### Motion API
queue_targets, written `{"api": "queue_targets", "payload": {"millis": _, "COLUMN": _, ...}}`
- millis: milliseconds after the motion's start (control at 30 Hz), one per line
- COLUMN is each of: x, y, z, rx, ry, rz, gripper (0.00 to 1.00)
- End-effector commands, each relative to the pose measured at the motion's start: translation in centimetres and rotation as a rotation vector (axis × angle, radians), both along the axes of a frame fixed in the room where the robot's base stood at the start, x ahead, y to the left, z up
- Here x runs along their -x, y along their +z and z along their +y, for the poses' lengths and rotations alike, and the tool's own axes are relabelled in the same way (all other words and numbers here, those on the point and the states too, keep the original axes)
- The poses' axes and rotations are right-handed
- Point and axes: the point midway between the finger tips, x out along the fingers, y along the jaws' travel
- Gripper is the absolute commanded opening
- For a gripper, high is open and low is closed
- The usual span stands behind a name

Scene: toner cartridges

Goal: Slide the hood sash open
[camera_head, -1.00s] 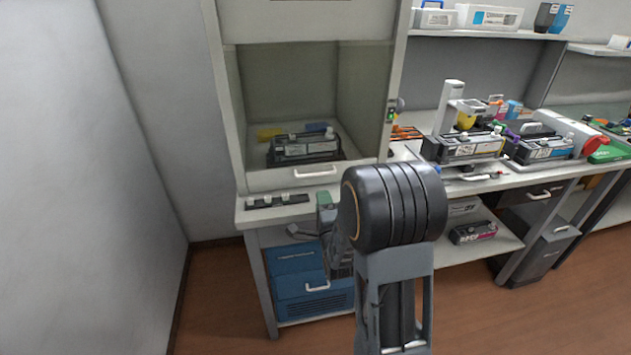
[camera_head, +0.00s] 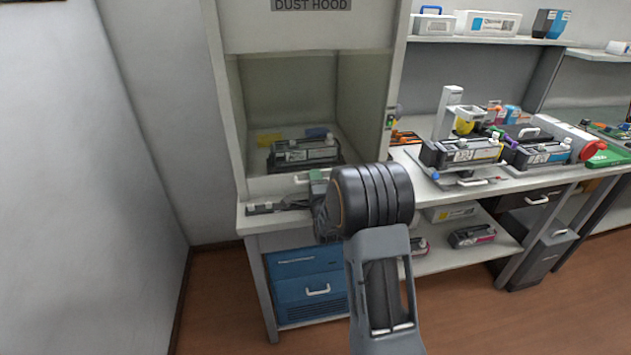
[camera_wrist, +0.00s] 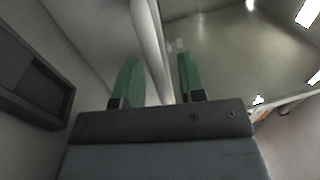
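The dust hood (camera_head: 228,120) stands on the left end of the bench. Its glazed sash (camera_head: 262,187) is down, with its pale bottom rail close to the bench top. My gripper (camera_head: 312,177) is at the front of the bottom rail, where the handle sits. In the wrist view, the green fingers of my gripper (camera_wrist: 158,80) are apart, with a pale bar (camera_wrist: 152,50) running between them. I cannot tell whether either finger touches the bar.
A toner cartridge (camera_head: 303,153) and yellow and blue items are behind the glass. A dark strip with pale knobs (camera_head: 262,208) lies on the bench in front. A blue drawer cabinet (camera_head: 305,285) stands below. Cartridges and a stand crowd the bench to the right.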

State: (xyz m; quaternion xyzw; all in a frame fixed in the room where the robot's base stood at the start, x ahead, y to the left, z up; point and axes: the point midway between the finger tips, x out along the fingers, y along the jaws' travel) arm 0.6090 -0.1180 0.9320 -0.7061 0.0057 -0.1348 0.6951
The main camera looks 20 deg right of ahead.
Motion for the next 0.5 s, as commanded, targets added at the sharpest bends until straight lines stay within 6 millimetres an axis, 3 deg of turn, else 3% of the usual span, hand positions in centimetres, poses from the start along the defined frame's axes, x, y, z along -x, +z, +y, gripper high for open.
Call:
{"api": "queue_targets", "payload": {"millis": 100, "x": 0.01, "y": -0.01, "z": -0.01, "rx": 0.0, "ry": 0.0, "rz": 0.0, "gripper": 0.37}}
{"api": "queue_targets", "payload": {"millis": 500, "x": 0.03, "y": 0.0, "z": -0.01, "rx": 0.0, "ry": 0.0, "rz": 0.0, "gripper": 0.0}}
